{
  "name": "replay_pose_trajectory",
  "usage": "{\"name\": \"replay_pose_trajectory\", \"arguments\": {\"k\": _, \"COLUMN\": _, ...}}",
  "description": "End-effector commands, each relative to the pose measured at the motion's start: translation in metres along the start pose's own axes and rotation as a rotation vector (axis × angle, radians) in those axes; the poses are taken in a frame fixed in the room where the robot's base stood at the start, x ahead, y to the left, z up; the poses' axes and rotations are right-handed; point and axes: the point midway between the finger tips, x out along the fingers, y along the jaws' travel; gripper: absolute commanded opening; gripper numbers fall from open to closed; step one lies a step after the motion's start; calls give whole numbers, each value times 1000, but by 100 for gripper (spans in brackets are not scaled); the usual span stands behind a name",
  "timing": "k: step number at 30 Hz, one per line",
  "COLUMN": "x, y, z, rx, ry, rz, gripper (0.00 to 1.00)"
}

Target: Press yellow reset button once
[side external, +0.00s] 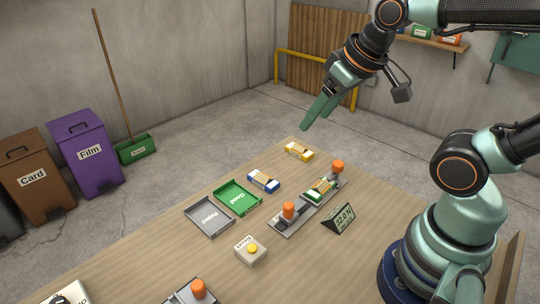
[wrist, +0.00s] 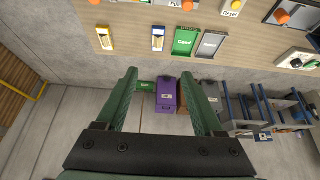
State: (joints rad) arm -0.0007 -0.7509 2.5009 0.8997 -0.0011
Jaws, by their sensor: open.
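The yellow reset button (side external: 252,248) sits on top of a small beige box labelled Reset (side external: 249,257) on the wooden table. In the wrist view the reset box (wrist: 232,9) is at the top edge, with its yellow button (wrist: 236,4) partly cut off. My gripper (side external: 313,117) is raised above the far edge of the table, well away from the button. In the wrist view my gripper (wrist: 165,80) has its two green fingers spread apart with nothing between them.
Bare table surrounds the reset box.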

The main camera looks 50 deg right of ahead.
Motion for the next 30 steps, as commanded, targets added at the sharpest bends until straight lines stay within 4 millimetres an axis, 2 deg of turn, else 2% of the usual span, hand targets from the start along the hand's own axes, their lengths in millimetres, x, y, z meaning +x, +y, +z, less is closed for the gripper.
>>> {"name": "replay_pose_trajectory", "arguments": {"k": 1, "x": 0, "y": 0, "z": 0, "rx": 1, "ry": 0, "rz": 0, "gripper": 58}}
{"name": "replay_pose_trajectory", "arguments": {"k": 3, "x": 0, "y": 0, "z": 0, "rx": 1, "ry": 0, "rz": 0, "gripper": 31}}
{"name": "replay_pose_trajectory", "arguments": {"k": 5, "x": 0, "y": 0, "z": 0, "rx": 1, "ry": 0, "rz": 0, "gripper": 8}}
{"name": "replay_pose_trajectory", "arguments": {"k": 6, "x": 0, "y": 0, "z": 0, "rx": 2, "ry": 0, "rz": 0, "gripper": 0}}
{"name": "replay_pose_trajectory", "arguments": {"k": 30, "x": 0, "y": 0, "z": 0, "rx": 2, "ry": 0, "rz": 0, "gripper": 0}}
